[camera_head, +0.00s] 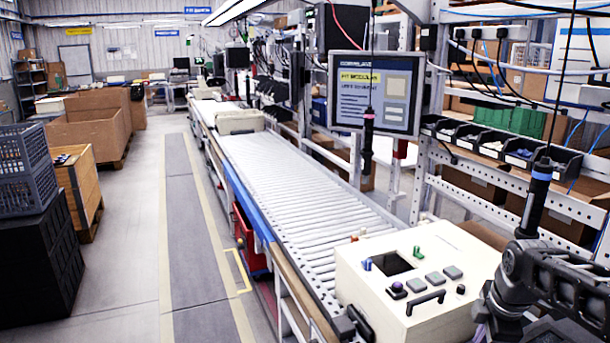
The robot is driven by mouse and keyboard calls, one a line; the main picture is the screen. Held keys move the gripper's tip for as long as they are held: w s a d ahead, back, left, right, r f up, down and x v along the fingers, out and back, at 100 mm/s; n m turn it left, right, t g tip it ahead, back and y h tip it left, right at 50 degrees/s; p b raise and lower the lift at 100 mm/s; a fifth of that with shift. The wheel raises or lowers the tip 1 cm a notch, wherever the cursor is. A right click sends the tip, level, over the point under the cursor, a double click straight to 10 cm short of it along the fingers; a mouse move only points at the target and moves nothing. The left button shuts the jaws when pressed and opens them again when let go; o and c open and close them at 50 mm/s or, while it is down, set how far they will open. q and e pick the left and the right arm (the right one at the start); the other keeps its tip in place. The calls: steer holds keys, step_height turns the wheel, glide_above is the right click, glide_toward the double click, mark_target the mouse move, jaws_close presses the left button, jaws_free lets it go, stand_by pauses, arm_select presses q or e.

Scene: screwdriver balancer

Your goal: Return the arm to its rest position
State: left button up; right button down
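My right arm and its black gripper (512,268) come in at the lower right edge. A black hanging screwdriver with a blue ring (535,198) hangs on a cable just above it. The screwdriver's lower end meets or passes behind my arm's dark parts, and I cannot tell whether they touch. The fingertips are not clear, so I cannot tell if this gripper is open or shut. A second dark screwdriver (368,140) hangs in front of the monitor, apart from my arm. My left gripper is not in view.
A cream control box (425,262) with a black handle, buttons and a dark square recess stands at the near end of the roller conveyor (300,180). A monitor (375,92) stands behind. Black bins (520,158) line the right rack. The floor aisle left is clear.

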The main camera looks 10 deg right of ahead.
steer(key=w+a+f+m+t+y, duration=0.1)
steer(key=w+a+f+m+t, duration=0.2)
steer(key=w+a+f+m, duration=0.45)
steer(key=s+a+f+m+y, duration=0.1)
steer(key=s+a+f+m, duration=0.15)
steer(key=a+f, duration=0.4)
steer(key=s+a+f+m+y, duration=0.1)
steer(key=a+f+m, duration=0.25)
steer(key=f, duration=0.55)
steer(key=s+a+f+g, duration=0.2)
steer(key=s+a+f, duration=0.3)
steer(key=s, duration=0.3)
steer(key=s+a+f+m+g+y, duration=0.1)
steer(key=s+a+f+g, duration=0.1)
steer(key=s+a+f, duration=0.3)
steer(key=s+a+f+m+g, duration=0.1)
steer(key=s+a+f, duration=0.4)
steer(key=s, duration=0.7)
steer(key=shift+a+f+g+y, duration=0.3)
steer(key=shift+f+g+y, duration=0.1)
steer(key=shift+f, duration=0.2)
steer(key=shift+m, duration=0.25)
